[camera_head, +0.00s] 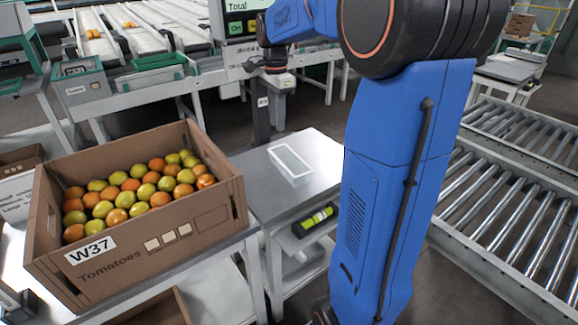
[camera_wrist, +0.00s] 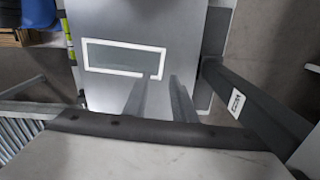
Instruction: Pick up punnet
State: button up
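A white-rimmed rectangle (camera_head: 273,157) with a grey-green inside lies on a small metal table; it looks like an empty, low punnet, but I cannot tell if it is a tray or a flat outline. In the wrist view it shows as a white rim (camera_wrist: 124,42) beyond the fingers. My gripper (camera_wrist: 159,82) has two grey fingers with a gap between them and nothing in it. One fingertip overlaps the rim's lower right corner in the picture.
A cardboard crate (camera_head: 205,225) of red and green tomatoes stands left of the metal table (camera_head: 245,185). A display post (camera_head: 238,45) stands behind. A black and yellow-green item (camera_head: 315,221) is on the shelf below. Roller conveyors (camera_head: 510,195) run at the right.

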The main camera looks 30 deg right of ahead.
aim_at(277, 147)
notch_tip(277, 147, down, 11)
jog(key=shift+a, duration=0.1)
grip_shut()
dwell(0.5)
